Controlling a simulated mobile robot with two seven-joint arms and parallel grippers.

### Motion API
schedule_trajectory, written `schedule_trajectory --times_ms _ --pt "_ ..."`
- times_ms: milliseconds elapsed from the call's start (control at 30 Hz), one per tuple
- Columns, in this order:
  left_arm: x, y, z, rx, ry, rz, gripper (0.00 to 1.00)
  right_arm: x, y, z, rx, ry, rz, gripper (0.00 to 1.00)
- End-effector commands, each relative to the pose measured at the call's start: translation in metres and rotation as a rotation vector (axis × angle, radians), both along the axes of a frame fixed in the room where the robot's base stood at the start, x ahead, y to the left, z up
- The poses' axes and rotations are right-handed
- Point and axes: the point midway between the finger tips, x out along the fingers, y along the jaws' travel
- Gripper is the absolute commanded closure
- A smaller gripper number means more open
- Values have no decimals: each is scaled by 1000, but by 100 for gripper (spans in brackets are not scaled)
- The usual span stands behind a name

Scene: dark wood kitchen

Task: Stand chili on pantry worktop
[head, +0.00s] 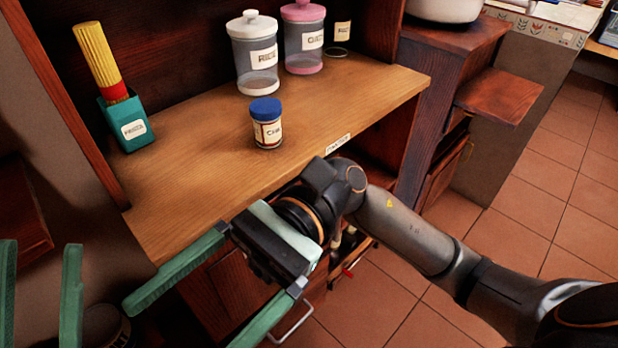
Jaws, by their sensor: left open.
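The chili jar (267,134), small with a blue lid and a partly readable label, stands upright on the light wood pantry worktop (200,175), near the front edge. Nothing touches it. My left gripper (40,255) shows only as two green fingers at the lower left edge; they are apart with nothing visible between them. My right gripper (183,326) reaches in from the right, in front of and below the worktop's front edge. Its green fingers are spread wide and empty, pointing to the lower left, away from the jar.
A teal pasta holder (125,122) stands at the worktop's left end. Two clear canisters, one white-lidded (254,55) and one pink-lidded (303,40), stand behind the jar. A small label plate (338,143) marks the front edge. The worktop left of the jar is clear.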

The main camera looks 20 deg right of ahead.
Motion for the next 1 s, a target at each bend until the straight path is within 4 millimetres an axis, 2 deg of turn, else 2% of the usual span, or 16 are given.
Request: schedule_trajectory --times_ms 33,100,233,367,500,600,700,1000 --pt "0 0 1 0 -2 -1 50 -5 -4 12 54 186 6 12" --pt "0 0 1 0 -4 -1 50 -5 -14 30 126 448 23 12" --pt "0 0 2 0 -8 0 50 8 -40 53 259 934 88 12" --pt "0 0 2 0 -9 -1 50 33 -74 59 400 1405 197 12" --pt "0 0 2 0 -9 -1 50 58 -109 46 547 1817 344 12" --pt "0 0 2 0 -9 -1 50 69 -127 33 631 2012 435 12" --pt "0 0 2 0 -8 0 50 75 -137 24 684 2125 498 12" --pt "0 -1 0 2 -2 -2 50 78 -141 20 706 2176 531 12"
